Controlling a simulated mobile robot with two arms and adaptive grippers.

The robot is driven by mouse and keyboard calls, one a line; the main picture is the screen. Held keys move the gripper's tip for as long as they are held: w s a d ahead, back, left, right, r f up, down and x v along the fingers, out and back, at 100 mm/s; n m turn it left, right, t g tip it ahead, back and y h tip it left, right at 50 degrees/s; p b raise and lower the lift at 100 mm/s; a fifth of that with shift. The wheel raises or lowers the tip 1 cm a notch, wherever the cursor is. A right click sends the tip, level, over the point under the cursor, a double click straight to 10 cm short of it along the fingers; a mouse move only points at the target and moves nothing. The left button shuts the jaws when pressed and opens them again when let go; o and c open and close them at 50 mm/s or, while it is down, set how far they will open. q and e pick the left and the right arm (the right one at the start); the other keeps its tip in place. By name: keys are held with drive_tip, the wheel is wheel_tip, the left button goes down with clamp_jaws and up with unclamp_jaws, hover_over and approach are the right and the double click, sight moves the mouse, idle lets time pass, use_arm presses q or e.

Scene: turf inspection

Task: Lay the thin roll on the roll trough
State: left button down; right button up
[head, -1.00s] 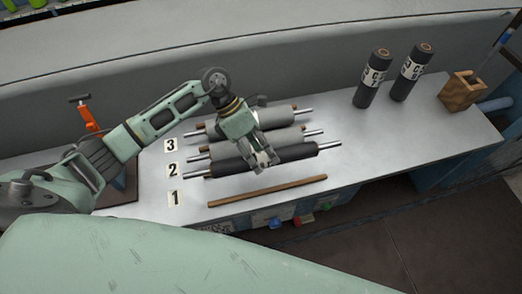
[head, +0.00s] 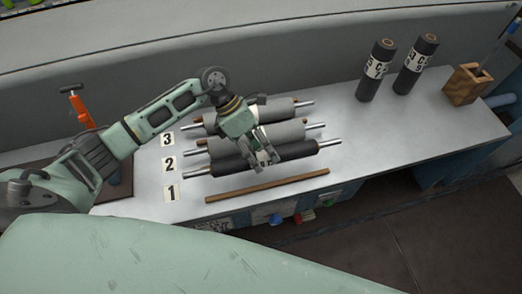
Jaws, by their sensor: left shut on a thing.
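The thin roll (head: 225,165) looks like the dark roller with bright metal shafts at both ends. My left gripper (head: 267,157) comes down over its middle and is shut on it. The roll lies slanted across the white bench, between labels 1 and 2. I cannot tell whether it touches what is below. The roll trough seems to be the brown wooden rails; the front rail (head: 268,186) lies bare beside label 1, and the rails farther back are mostly hidden by rollers. My right gripper is out of view.
Two grey rollers (head: 285,131) (head: 277,108) lie behind the dark one, beside labels 2 and 3. Two upright dark cylinders (head: 376,70) (head: 416,66) and a wooden box (head: 467,85) stand at the right. An orange tool (head: 80,107) stands at the left.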

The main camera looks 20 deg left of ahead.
use_arm(q)
drive_tip(key=shift+f+b, duration=2.3)
drive_tip(key=shift+f, duration=0.35)
drive_tip(key=c, duration=1.1)
unclamp_jaws()
drive_tip(key=shift+s, duration=0.1)
drive_tip(key=shift+a+f, duration=0.1)
drive_tip(key=v, duration=1.2)
drive_tip(key=shift+r, duration=0.3)
